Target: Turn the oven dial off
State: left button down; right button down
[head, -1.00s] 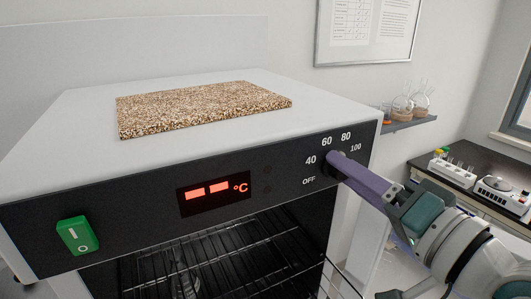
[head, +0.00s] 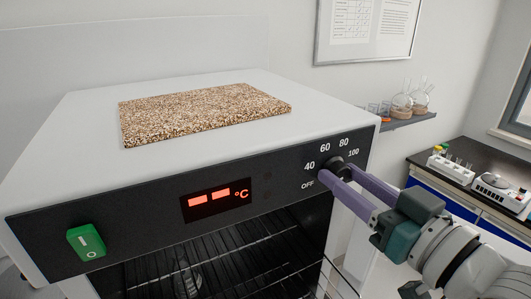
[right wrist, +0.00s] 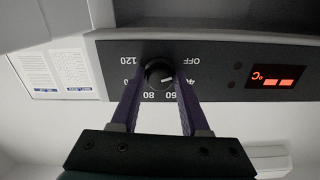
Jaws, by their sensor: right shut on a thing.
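The oven (head: 190,108) has a black front panel with a dark round dial (head: 339,162) at its right end. Marks OFF, 40, 60, 80 and 100 run around the dial. My right gripper (head: 334,172) is shut on the dial, one purple finger on each side. In the right wrist view the dial (right wrist: 159,74) sits between the fingertips, with the panel upside down and a 120 mark also showing. A light pointer line shows on the dial's face, but its exact setting is hard to read. My left gripper is not in view.
A red display (head: 216,198) shows two dashes and °C. A green switch (head: 86,241) is at the panel's left. A speckled board (head: 205,112) lies on the oven top. A dark side bench (head: 450,160) with lab items stands at right.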

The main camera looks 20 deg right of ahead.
jog(key=shift+n, duration=0.6)
jog(key=shift+c, duration=2.2)
grip_release()
jog(key=s+b, duration=0.3)
jog(key=s, duration=0.6)
jog(key=shift+s+d, duration=0.4)
